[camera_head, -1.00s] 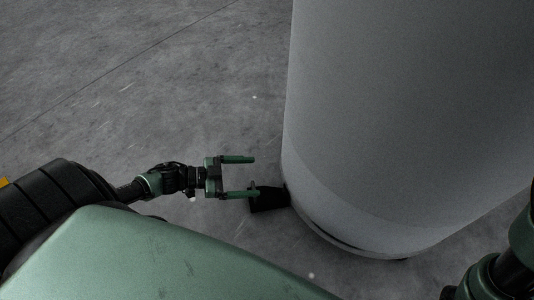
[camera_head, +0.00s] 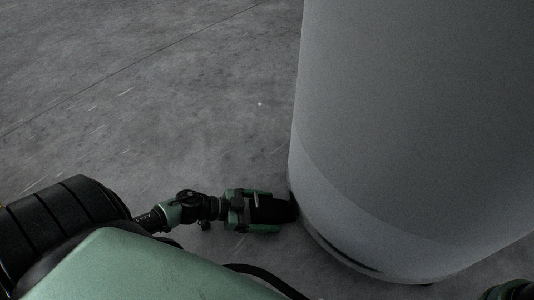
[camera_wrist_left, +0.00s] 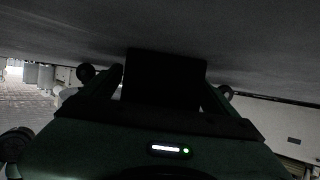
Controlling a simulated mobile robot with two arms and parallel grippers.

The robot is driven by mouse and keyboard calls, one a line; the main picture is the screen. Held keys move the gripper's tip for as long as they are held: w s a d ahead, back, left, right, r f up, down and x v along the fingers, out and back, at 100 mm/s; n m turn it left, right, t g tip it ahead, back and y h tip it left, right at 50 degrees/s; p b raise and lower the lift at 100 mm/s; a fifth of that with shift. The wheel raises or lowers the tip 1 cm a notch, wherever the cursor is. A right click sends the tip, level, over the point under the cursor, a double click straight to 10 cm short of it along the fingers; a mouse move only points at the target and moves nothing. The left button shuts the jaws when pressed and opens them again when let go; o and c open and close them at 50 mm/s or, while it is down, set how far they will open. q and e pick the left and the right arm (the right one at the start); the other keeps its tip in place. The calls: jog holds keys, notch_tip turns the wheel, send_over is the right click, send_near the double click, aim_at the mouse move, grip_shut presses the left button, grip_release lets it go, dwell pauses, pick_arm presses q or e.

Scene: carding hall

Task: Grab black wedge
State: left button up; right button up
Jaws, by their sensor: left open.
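The black wedge (camera_head: 274,209) lies on the floor at the left foot of the big grey cylinder (camera_head: 410,130). My left gripper (camera_head: 266,211) is at the wedge, with one green finger on each side of it, and it is open. In the left wrist view the wedge (camera_wrist_left: 165,78) shows as a dark block between the two fingers. That view is too dark to tell whether a finger touches it. The end of the wedge by the cylinder is close against its base.
The grey cylinder fills the right side and blocks the room beyond the wedge. The concrete floor (camera_head: 150,100) to the left is bare. In the left wrist view, pale upright shapes (camera_wrist_left: 38,74) stand far off at the left.

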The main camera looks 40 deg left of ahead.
pick_arm(q)
jog(key=shift+d, duration=0.1)
jog(key=shift+w, duration=0.1)
jog(key=c, duration=1.9)
